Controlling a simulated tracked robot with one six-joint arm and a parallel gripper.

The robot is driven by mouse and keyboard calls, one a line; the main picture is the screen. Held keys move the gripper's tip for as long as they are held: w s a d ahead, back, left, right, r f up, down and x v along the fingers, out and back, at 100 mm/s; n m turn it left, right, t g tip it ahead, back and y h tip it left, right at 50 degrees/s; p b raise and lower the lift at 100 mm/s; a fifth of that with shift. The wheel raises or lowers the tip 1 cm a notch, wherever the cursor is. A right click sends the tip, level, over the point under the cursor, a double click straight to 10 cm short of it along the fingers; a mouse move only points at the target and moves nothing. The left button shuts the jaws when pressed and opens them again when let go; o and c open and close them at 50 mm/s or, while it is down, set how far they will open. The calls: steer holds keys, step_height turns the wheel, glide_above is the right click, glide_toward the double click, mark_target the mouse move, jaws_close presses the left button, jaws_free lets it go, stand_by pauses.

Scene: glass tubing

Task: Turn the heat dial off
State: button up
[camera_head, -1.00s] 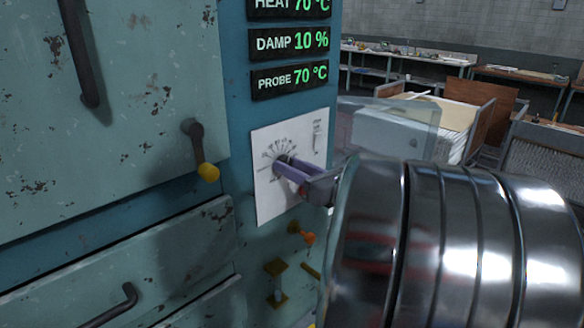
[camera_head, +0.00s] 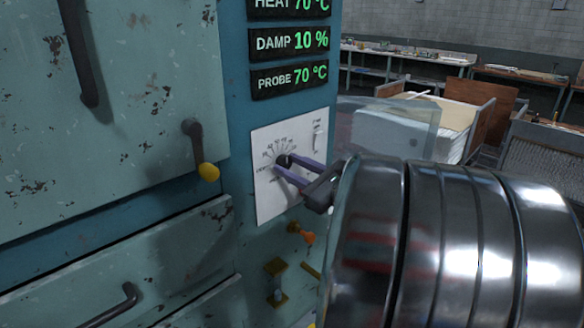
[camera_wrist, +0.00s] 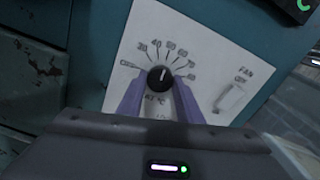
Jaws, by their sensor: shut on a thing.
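The heat dial is a small round black knob (camera_head: 284,160) on a white scale panel (camera_head: 264,205) on the blue cabinet. In the wrist view the knob (camera_wrist: 160,76) has a pale pointer mark pointing roughly up the picture, among several printed numbers. My gripper (camera_head: 287,168) has two purple fingers, one on each side of the knob, and is shut on it. The fingers also show in the wrist view (camera_wrist: 160,84). The lower part of the knob's surroundings is partly hidden by my gripper.
Readouts above the panel show HEAT 70 °C (camera_head: 290,5), DAMP 10 % (camera_head: 290,42) and PROBE 70 °C (camera_head: 290,76). A fan switch (camera_wrist: 232,98) sits beside the dial. A yellow-tipped lever (camera_head: 207,172) is to the left; an orange-tipped one (camera_head: 307,237) is below.

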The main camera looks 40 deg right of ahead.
steer(key=n, duration=0.4)
steer(key=shift+n, duration=0.3)
steer(key=n, duration=0.4)
steer(key=shift+a+f+n, duration=0.1)
steer(key=shift+n, duration=0.2)
steer(key=n, duration=0.4)
steer(key=shift+n, duration=0.3)
steer(key=shift+f+n, duration=0.15)
steer(key=shift+n, duration=2.05)
steer(key=o, duration=1)
steer(key=shift+o, duration=0.2)
